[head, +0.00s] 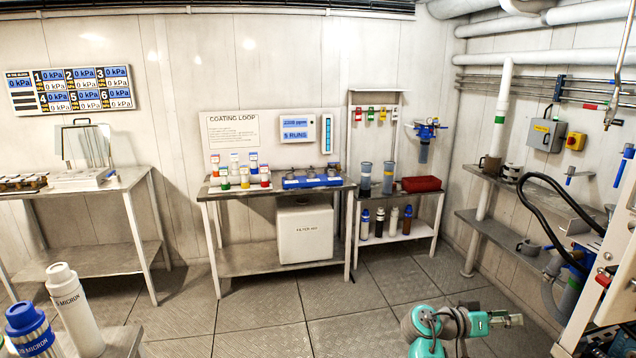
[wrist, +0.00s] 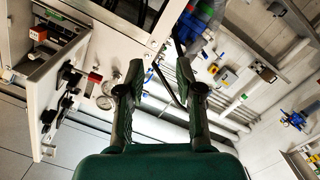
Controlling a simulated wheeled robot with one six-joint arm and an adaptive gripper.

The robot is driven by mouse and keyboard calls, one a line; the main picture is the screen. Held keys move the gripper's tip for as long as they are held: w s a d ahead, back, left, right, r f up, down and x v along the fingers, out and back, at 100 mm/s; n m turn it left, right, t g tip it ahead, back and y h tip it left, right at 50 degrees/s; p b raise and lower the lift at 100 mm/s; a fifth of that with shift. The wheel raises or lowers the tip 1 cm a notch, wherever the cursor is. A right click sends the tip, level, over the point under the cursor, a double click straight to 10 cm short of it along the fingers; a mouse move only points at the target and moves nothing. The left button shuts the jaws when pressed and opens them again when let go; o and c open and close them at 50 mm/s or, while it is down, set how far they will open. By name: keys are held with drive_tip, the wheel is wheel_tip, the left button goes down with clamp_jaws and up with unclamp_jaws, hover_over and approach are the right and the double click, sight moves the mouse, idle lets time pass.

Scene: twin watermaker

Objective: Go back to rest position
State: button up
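My gripper (wrist: 160,85) is in the wrist view with its two dark fingers spread well apart and nothing between them. In the head view my teal and beige arm shows at the bottom right, low over the floor, with the gripper end (head: 508,320) pointing right. It appears clear of the benches and touches nothing that I can see.
A white machine frame with hoses (head: 590,290) stands close on the right; its panel with gauges (wrist: 75,95) fills the wrist view's left. The coating loop bench (head: 280,190) and small shelf (head: 400,235) stand at the back. Large bottles (head: 75,310) are at front left. The middle floor (head: 300,305) is clear.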

drive_tip(key=s+a+f+n+t+y, duration=0.3)
drive_tip(key=s+f, duration=0.2)
drive_tip(key=f, duration=0.5)
drive_tip(key=s+a+f+n+t+y, duration=0.25)
drive_tip(key=s+f+n, duration=0.2)
drive_tip(key=f, duration=0.65)
drive_tip(key=s+a+f+n+t+y, duration=0.1)
drive_tip(key=s+a+f+t+y, duration=0.1)
drive_tip(key=s+a+f, duration=0.45)
drive_tip(key=s+a+f+n+t+y, duration=0.1)
drive_tip(key=s+a+f+n+y, duration=0.15)
drive_tip(key=s, duration=0.65)
drive_tip(key=s+a+r+t+y, duration=0.1)
drive_tip(key=s+a+y, duration=0.4)
drive_tip(key=s, duration=0.5)
drive_tip(key=s+a+r+t+y, duration=0.1)
drive_tip(key=s+a+r, duration=0.2)
drive_tip(key=s+r, duration=0.7)
drive_tip(key=s+a+r+m+t, duration=0.1)
drive_tip(key=s+a+r+t, duration=0.1)
drive_tip(key=s+r, duration=0.7)
drive_tip(key=shift+s+a+r+y, duration=0.35)
drive_tip(key=shift+a+r+y, duration=0.05)
drive_tip(key=shift+a+r, duration=0.15)
